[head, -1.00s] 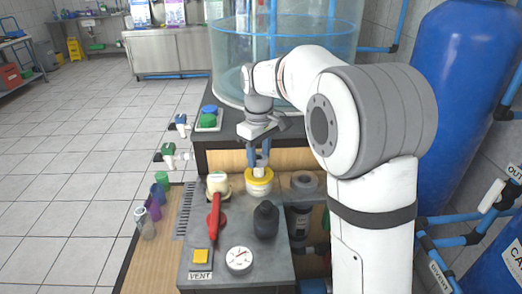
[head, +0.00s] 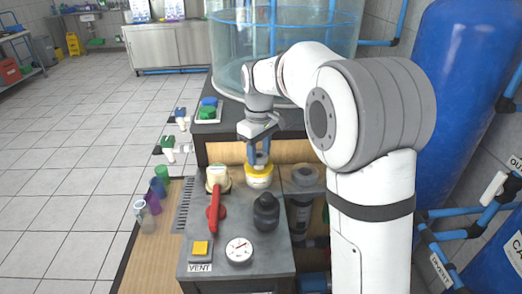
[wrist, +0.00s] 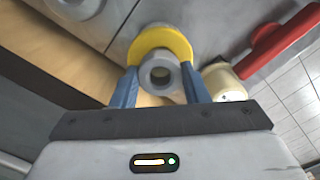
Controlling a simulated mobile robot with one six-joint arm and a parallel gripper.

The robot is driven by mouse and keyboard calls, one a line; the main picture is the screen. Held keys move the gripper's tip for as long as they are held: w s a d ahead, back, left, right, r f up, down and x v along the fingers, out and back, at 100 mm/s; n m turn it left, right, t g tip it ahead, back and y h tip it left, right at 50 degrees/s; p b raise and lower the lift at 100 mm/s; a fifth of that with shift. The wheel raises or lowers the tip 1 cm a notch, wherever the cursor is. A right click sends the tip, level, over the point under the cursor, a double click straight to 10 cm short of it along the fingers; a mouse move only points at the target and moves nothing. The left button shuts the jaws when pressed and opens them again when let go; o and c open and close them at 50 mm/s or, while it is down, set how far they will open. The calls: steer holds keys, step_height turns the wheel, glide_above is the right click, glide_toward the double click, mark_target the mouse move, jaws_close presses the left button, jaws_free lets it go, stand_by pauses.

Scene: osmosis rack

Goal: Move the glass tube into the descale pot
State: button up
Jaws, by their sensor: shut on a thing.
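My gripper (head: 259,160) points down with its blue fingers shut on a grey, hollow, tube-like piece, seen end-on in the wrist view (wrist: 160,74). I take this for the glass tube, though its material is hard to tell. It is over a white pot with a yellow ring (head: 259,182), which also shows in the wrist view (wrist: 160,40). Whether the piece's lower end is inside the ring or just above it is hidden. A grey round pot (head: 305,178) stands to the right. I cannot tell which is the descale pot.
A red-handled valve (head: 214,212), a cream cap (head: 217,177), a black knob (head: 266,212), a gauge (head: 239,250) and a yellow button (head: 200,247) crowd the grey panel. Several coloured cups, one a clear cup (head: 145,216), stand on the wooden ledge. A tall clear tank rises behind.

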steer(key=shift+f, duration=0.55)
steer(key=o, duration=0.8)
steer(key=shift+o, duration=0.6)
steer(key=o, duration=0.3)
steer(key=shift+o, duration=0.2)
steer(key=shift+r, duration=0.1)
step_height(320, 180, up, 8)
steer(key=p, duration=0.6)
